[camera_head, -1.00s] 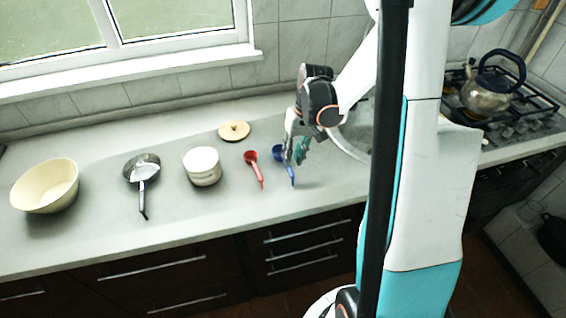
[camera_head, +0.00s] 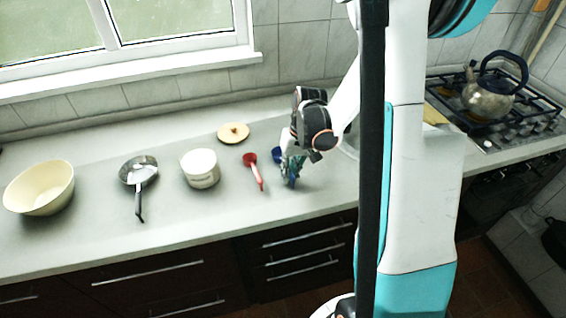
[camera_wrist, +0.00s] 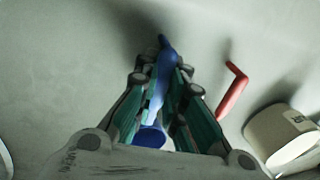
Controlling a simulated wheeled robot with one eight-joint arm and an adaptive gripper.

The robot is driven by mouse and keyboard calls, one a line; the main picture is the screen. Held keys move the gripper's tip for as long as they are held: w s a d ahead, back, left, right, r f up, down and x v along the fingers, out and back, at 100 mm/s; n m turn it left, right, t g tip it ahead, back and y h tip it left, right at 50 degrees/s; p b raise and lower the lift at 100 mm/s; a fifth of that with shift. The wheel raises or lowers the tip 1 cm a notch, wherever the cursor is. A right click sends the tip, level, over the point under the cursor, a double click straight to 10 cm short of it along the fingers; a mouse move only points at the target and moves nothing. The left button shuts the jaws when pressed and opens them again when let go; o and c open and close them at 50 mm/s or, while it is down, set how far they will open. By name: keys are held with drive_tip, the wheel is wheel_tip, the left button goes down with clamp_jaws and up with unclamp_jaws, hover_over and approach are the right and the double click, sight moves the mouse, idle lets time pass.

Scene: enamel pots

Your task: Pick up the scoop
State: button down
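A blue scoop lies on the counter. Its bowl (camera_head: 277,154) shows beside my gripper in the head view, with most of the handle hidden by the fingers. In the wrist view the blue scoop (camera_wrist: 164,72) runs between the fingers, its handle end past the fingertips and its bowl near the gripper's base. My gripper (camera_head: 291,178) points down over it; in the wrist view the fingertips (camera_wrist: 164,66) are drawn in against both sides of the handle. A red scoop (camera_head: 256,172) lies to the left, clear of the fingers; it also shows in the wrist view (camera_wrist: 232,90).
A white pot (camera_head: 201,172) stands left of the red scoop, with a round wooden lid (camera_head: 233,132) behind. A small pan (camera_head: 139,172) and a cream bowl (camera_head: 40,190) are farther left. A kettle (camera_head: 490,98) stands on the stove at right. The front counter strip is clear.

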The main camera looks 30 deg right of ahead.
idle(0.3)
wheel_tip(320, 180, up, 20)
drive_tip(key=p, duration=0.6)
idle(0.5)
